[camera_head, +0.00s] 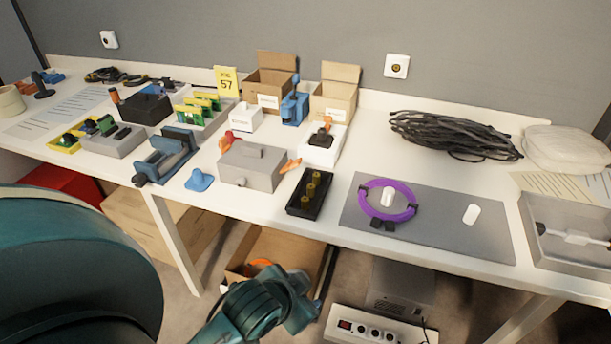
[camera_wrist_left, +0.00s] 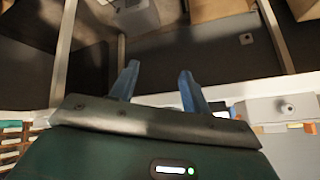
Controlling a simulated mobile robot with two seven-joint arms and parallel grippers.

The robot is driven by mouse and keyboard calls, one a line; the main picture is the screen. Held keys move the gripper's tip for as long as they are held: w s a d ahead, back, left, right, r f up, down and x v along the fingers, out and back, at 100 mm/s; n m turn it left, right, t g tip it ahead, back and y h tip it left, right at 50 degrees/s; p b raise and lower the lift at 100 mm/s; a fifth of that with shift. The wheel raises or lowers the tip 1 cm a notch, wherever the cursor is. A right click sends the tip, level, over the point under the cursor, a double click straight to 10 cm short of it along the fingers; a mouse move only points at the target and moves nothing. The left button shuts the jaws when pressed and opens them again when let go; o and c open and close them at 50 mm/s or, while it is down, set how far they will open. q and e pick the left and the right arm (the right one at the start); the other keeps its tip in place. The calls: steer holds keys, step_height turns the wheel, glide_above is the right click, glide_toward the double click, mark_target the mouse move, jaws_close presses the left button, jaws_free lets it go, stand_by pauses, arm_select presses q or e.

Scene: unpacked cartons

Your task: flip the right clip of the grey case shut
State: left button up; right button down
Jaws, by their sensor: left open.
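The grey case (camera_head: 250,167) stands on the table, lid down, with a round knob on its front. Its right clip (camera_head: 291,165) is orange and sticks outward from the case's right side. Another orange clip (camera_head: 225,142) shows at its left side. In the left wrist view, which appears upside down, the case (camera_wrist_left: 262,108) is at the right edge with small orange parts low beside it. My left gripper (camera_wrist_left: 157,72) is open with two blue fingers and nothing between them, apart from the case. In the head view my left arm is low, before the table; its fingers cannot be made out.
A black tray (camera_head: 326,184) with brass parts lies right of the case. A blue piece (camera_head: 199,180) lies left of it. A white box (camera_head: 324,151) with an orange-handled tool stands behind right. A grey mat (camera_head: 428,239) with a purple ring is farther right.

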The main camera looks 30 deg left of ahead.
arm_select(q)
steer(key=w+d+r+m+t+h, duration=0.1)
steer(key=w+d+r+m+t, duration=0.2)
steer(key=w+r+m+t, duration=0.35)
steer(key=w+d+r+m+t+h, duration=0.15)
steer(key=w+r+m+t, duration=0.25)
steer(key=w+r, duration=0.6)
steer(key=w+d+r+m+g+h, duration=0.1)
steer(key=w+d+r+m+h, duration=0.2)
steer(key=d+m+h, duration=0.45)
steer(key=w+d+r+m+g+h, duration=0.1)
steer(key=w+d+r+m+h, duration=0.25)
steer(key=m, duration=0.65)
steer(key=m+g+y, duration=1.4)
steer(key=m+g, duration=0.2)
steer(key=m, duration=0.3)
glide_toward(299, 160)
steer(key=shift+h, duration=0.25)
steer(key=f, duration=0.2)
steer(key=f+b, duration=0.1)
steer(key=f, duration=0.4)
steer(key=shift+w+a+f+b, duration=0.2)
steer(key=shift+a+f+b, duration=0.05)
steer(key=shift+b, duration=0.15)
steer(key=shift+f, duration=0.7)
arm_select(e)
steer(key=shift+s+d+t, duration=0.1)
steer(key=shift+s+t, duration=0.05)
steer(key=shift+t, duration=0.35)
